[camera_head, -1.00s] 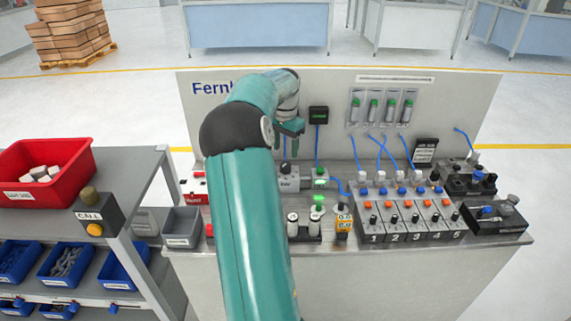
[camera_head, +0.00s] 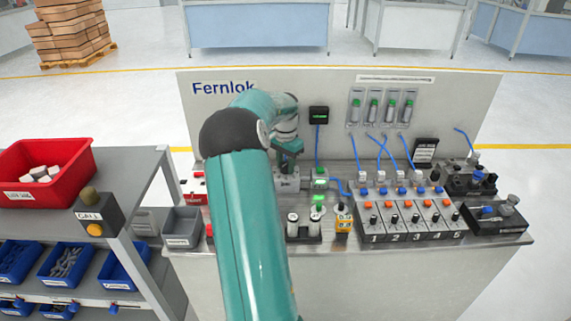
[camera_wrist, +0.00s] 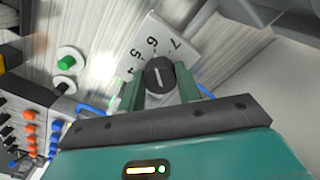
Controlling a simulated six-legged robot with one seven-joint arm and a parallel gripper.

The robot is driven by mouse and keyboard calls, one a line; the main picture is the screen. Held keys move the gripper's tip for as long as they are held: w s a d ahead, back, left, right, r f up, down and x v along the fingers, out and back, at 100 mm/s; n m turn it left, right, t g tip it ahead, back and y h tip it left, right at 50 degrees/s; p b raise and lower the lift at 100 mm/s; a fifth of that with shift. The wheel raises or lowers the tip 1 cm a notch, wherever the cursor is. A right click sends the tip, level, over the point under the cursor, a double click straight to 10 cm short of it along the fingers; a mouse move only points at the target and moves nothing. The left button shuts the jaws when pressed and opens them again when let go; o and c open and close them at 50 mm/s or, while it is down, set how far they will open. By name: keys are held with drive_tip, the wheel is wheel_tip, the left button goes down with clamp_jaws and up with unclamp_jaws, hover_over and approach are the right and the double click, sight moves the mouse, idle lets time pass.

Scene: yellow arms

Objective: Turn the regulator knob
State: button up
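The regulator knob (camera_wrist: 160,75) is a black round cap with a white line, shown in the wrist view. A white scale plate (camera_wrist: 150,53) with printed numbers, 4 to 7 readable, lies behind it. My gripper (camera_wrist: 160,84) has one green finger on each side of the knob, with narrow gaps visible, so it looks open around it. Whether either finger touches the knob I cannot tell. In the head view my gripper (camera_head: 287,160) is just above the grey regulator block (camera_head: 289,184); the knob is hidden there by my gripper.
Two white cylinders (camera_head: 304,226) and an orange-yellow block (camera_head: 343,218) stand in front. Numbered switch boxes (camera_head: 410,220) are to the right, with blue hoses behind. A grey bin (camera_head: 182,228) is at left. The back panel (camera_head: 430,105) rises close behind the regulator.

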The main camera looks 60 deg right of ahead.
sight(285, 165)
drive_tip(key=shift+n, duration=2.8)
drive_tip(key=o, duration=1)
drive_tip(key=shift+r, duration=0.1)
wheel_tip(285, 165, up, 14)
drive_tip(key=shift+f, duration=0.2)
